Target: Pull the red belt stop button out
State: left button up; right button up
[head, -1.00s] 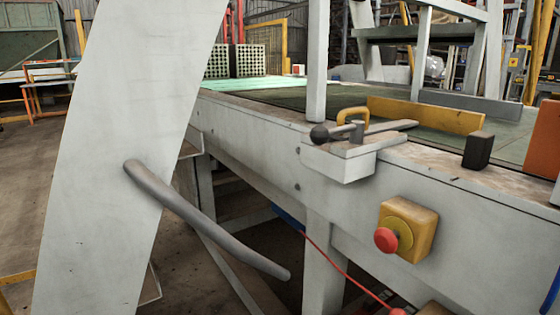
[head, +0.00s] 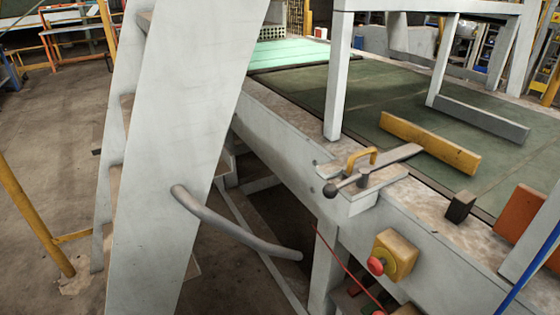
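The red belt stop button (head: 376,266) is a round mushroom head on a yellow box (head: 399,254). The box is fixed to the side of the grey conveyor frame, right of centre and low in the head view. I cannot tell from here whether the button is pressed in or out. Neither of my grippers shows in the head view, and nothing touches the button.
A large pale post (head: 190,130) with a curved grey handle (head: 235,228) stands left of the button. A lever (head: 345,185) sits on the frame's edge above it. Floor at left is partly open, with a yellow rail (head: 35,215).

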aim_at(376, 266)
jog(key=k+l, duration=0.2)
jog(key=k, duration=0.3)
jog(key=k+l, duration=0.2)
jog(key=k, duration=0.3)
jog(key=k+l, duration=0.15)
jog(key=k, duration=0.35)
